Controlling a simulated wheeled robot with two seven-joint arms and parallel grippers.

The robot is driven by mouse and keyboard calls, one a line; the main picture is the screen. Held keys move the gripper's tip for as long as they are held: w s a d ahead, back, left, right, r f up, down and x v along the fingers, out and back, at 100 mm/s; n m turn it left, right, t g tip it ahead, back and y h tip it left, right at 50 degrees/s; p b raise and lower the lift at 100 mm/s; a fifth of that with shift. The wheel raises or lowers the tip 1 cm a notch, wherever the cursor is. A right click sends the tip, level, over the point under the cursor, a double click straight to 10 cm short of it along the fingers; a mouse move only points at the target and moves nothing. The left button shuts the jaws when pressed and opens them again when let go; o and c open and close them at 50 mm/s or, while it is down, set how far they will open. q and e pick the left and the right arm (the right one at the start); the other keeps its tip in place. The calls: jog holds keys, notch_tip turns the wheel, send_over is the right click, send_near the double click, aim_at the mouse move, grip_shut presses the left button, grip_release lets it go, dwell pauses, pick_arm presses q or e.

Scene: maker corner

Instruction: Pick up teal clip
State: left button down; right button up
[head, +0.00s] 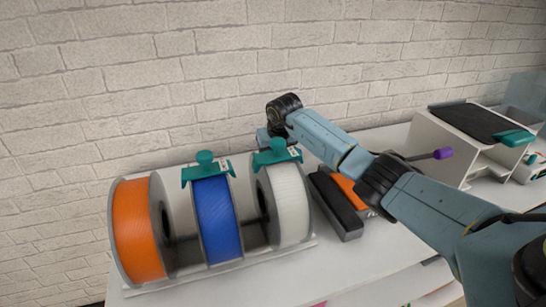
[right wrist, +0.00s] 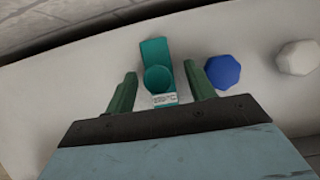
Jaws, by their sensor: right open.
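In the head view, one teal clip (head: 205,171) sits on top of the blue spool (head: 217,220) and another teal clip (head: 276,155) sits on top of the white spool (head: 290,205). My right arm reaches in from the right, its wrist bent down behind the white spool; the fingertips are hidden there. In the right wrist view, my right gripper (right wrist: 160,70) is open, with a teal clip (right wrist: 154,50) between and beyond its green fingers. This clip has a round knob and a small pale label. I cannot tell which clip it is, or whether the fingers touch it. My left gripper is not in view.
An orange spool (head: 139,230) stands at the rack's left end. A dark block (head: 337,207) lies right of the rack under my arm. A white machine (head: 446,150) stands at right. A blue knob-like piece (right wrist: 223,72) and a white one (right wrist: 298,57) lie right of my fingers.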

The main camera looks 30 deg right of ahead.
jog(key=shift+c, duration=0.3)
jog(key=c, duration=1)
